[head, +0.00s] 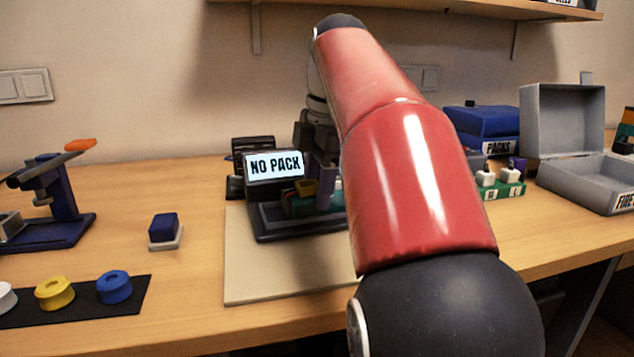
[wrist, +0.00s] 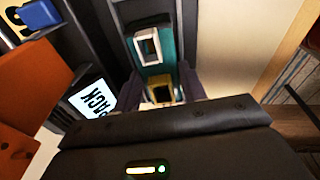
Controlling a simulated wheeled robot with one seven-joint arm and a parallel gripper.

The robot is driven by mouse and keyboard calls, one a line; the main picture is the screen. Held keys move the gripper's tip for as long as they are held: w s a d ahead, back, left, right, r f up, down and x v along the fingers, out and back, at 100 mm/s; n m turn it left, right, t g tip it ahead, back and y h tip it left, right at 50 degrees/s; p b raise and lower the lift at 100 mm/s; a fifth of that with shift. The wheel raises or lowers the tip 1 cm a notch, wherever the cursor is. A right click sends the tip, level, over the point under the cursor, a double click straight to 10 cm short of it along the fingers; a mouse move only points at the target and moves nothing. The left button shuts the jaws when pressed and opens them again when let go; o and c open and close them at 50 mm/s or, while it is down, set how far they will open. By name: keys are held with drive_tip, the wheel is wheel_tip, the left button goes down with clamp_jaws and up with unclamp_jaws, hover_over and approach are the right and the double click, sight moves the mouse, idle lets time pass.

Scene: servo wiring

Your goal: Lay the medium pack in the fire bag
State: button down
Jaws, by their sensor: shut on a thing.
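A teal pack (wrist: 151,55) with a white frame and a yellow piece is at the tester; I cannot read its size. It also shows, partly hidden, in the head view (head: 298,206), at the dark tester tray. My gripper (head: 325,196) points down there, its fingers closed on the pack beside the yellow piece in the wrist view (wrist: 160,88). I cannot tell whether the pack touches the tray. The fire bag (head: 575,182) is a grey open box at the right, lid up, its label partly cut off. Its visible floor is empty.
The tester screen (head: 275,166) reads "NO PACK". A green holder (head: 504,191) with white pieces and a blue PACKS box (head: 482,122) stand between tester and fire bag. A blue block (head: 163,227) and coloured rings (head: 114,287) are at left. My red arm hides the middle.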

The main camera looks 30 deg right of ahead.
drive_tip(key=shift+f, duration=0.15)
drive_tip(key=c, duration=0.8)
unclamp_jaws()
